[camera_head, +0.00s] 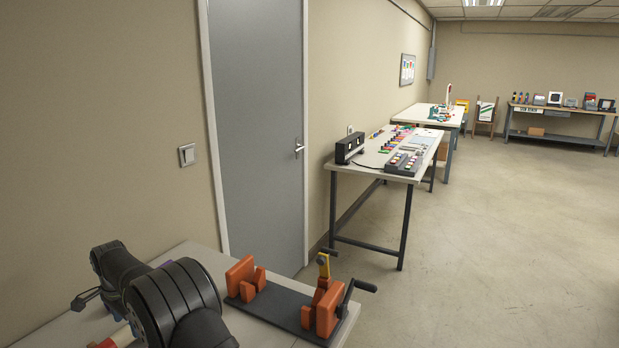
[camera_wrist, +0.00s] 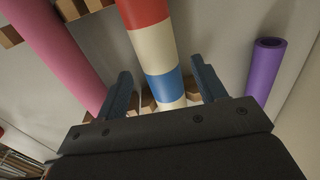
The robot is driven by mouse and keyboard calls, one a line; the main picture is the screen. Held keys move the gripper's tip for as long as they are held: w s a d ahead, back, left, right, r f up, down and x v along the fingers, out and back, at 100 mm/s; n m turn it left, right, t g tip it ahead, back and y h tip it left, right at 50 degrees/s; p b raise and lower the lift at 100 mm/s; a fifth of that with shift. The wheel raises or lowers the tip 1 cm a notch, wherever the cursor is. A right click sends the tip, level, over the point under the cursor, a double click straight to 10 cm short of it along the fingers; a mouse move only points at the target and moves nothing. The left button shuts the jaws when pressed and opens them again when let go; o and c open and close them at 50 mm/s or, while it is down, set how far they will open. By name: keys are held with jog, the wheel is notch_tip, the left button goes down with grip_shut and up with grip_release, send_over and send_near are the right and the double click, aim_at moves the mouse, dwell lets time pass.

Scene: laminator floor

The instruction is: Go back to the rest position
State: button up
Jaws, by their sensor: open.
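My gripper (camera_wrist: 160,72) is open in the wrist view, with its two dark blue-grey fingers spread apart. A roll with red, cream and blue bands (camera_wrist: 163,50) shows between the fingers, with gaps on both sides; I cannot tell how far it is from them. In the head view my dark arm fills the lower left, over a pale table (camera_head: 200,258).
A pink roll (camera_wrist: 55,45) and a purple roll (camera_wrist: 264,70) lie either side in the wrist view. An orange-ended stand with a crank (camera_head: 270,304) sits on the table's right. Beyond are a grey door (camera_head: 258,130), a loaded worktable (camera_head: 350,168) and open floor at right.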

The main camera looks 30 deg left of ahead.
notch_tip(320, 180, down, 2)
jog(key=shift+a+f, duration=0.1)
jog(key=shift+f, duration=0.05)
jog(key=shift+r, duration=0.3)
notch_tip(320, 180, up, 16)
jog(key=d, duration=0.2)
jog(key=f, duration=0.5)
jog(key=a+f, duration=0.1)
jog(key=f, duration=0.5)
jog(key=a+f, duration=0.1)
jog(key=f, duration=0.5)
notch_tip(320, 180, up, 12)
jog(key=w+d+r+m, duration=0.3)
jog(key=w+d+m, duration=0.2)
jog(key=w+d, duration=0.3)
jog(key=w+d+r+m, duration=0.3)
jog(key=w+d+m, duration=0.3)
jog(key=w, duration=0.9)
jog(key=shift+w+d+r+t+h, duration=0.15)
jog(key=shift+d+t+h, duration=0.2)
jog(key=shift+d, duration=0.6)
